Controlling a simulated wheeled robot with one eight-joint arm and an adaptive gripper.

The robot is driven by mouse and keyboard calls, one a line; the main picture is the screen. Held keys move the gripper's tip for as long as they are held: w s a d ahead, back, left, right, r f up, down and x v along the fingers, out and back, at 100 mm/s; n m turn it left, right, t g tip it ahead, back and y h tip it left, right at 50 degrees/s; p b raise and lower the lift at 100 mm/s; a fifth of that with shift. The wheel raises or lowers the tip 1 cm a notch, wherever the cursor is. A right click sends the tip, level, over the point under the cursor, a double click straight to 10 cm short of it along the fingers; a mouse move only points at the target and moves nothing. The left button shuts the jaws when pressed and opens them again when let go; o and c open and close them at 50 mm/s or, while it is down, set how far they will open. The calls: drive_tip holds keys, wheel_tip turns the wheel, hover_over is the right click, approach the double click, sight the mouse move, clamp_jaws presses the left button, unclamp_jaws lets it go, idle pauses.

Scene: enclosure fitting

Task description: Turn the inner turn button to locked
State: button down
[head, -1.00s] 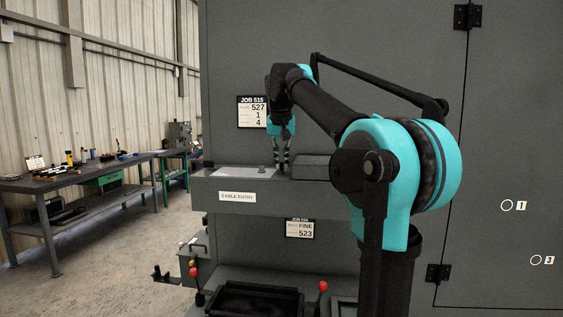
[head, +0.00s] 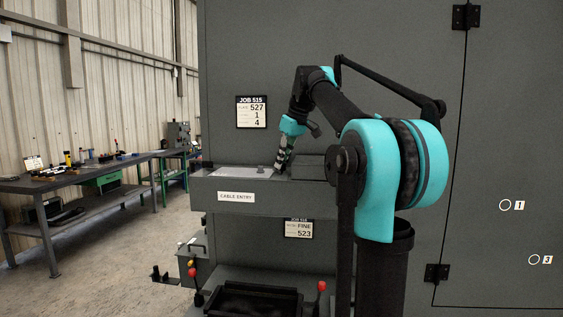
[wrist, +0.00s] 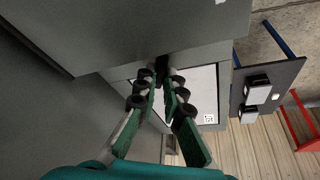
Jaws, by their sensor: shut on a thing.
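My gripper (head: 281,170) is low over the cable entry ledge (head: 205,191), tilted, with its fingertips down and to the left of its wrist. In the wrist view my gripper (wrist: 164,80) has its fingertips closed in on a small dark knob (wrist: 161,63), which looks like the inner turn button. The fingertips hide much of it, so its angle and any locked mark cannot be read. A pale plate (head: 236,172) lies on the ledge to the left; it also shows in the wrist view (wrist: 205,82). A small grey knob (head: 261,168) stands on or beside the plate.
A grey raised block (head: 310,167) stands on the ledge close right of my fingertips. The tall grey cabinet (head: 400,55) rises behind. A black tray (head: 255,299) and a red-knobbed lever (head: 321,286) are below. Workbenches (head: 75,179) stand far left, with open floor before them.

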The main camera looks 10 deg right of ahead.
drive_tip(key=n+g, duration=0.1)
drive_tip(key=n, duration=0.2)
drive_tip(key=n+g+y, duration=0.1)
drive_tip(key=n, duration=0.2)
drive_tip(key=shift+w+d, duration=0.1)
drive_tip(key=shift+w, duration=0.05)
drive_tip(key=shift+n, duration=0.3)
drive_tip(key=c, duration=1.6)
unclamp_jaws()
drive_tip(key=shift+c, duration=0.2)
drive_tip(key=v, duration=1.2)
drive_tip(key=shift+w+d, duration=0.15)
drive_tip(key=shift+f, duration=0.1)
